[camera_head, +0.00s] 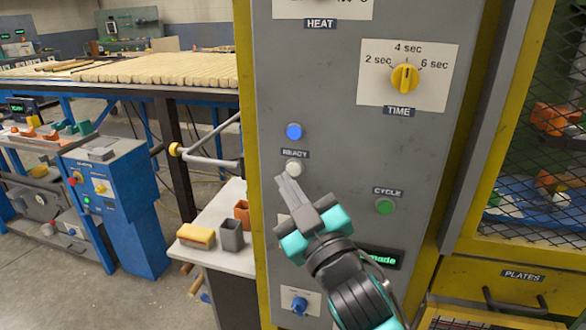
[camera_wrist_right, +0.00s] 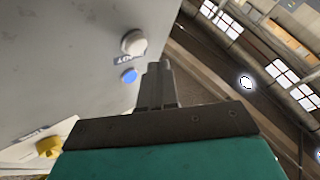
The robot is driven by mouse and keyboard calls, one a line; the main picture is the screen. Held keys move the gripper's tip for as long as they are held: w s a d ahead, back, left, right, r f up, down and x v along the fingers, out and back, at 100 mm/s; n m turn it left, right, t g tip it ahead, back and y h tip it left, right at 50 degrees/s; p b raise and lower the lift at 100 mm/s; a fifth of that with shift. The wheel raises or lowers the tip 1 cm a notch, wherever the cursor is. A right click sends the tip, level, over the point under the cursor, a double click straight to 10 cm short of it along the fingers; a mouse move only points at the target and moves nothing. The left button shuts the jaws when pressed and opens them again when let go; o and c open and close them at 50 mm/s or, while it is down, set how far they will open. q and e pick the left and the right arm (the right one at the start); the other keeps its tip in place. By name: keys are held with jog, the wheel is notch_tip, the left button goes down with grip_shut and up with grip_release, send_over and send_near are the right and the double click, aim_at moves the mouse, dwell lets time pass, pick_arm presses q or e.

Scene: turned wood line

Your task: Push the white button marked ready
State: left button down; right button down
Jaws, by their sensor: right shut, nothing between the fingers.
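The white button (camera_head: 293,169) sits on the grey panel (camera_head: 345,150), just below the READY label (camera_head: 295,154) and a blue round light or button (camera_head: 294,131). My right gripper (camera_head: 281,180) is shut and empty, its fingertips just below and left of the white button in the head view. In the right wrist view, the white button (camera_wrist_right: 134,42) stands out from the panel, and the shut fingertips (camera_wrist_right: 157,68) show beside it with a gap. Whether the button is pressed in cannot be told. My left gripper is not in view.
A green CYCLE button (camera_head: 385,206) and a yellow TIME knob (camera_head: 405,78) are on the same panel. A blue knob (camera_head: 299,303) is low on it. A white side table (camera_head: 222,255) with small bins stands left. A mesh-fronted cabinet (camera_head: 540,130) is at right.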

jog(key=s, duration=0.2)
jog(key=s+a, duration=0.1)
jog(key=s, duration=0.1)
jog(key=shift+a, duration=0.1)
dwell(0.6)
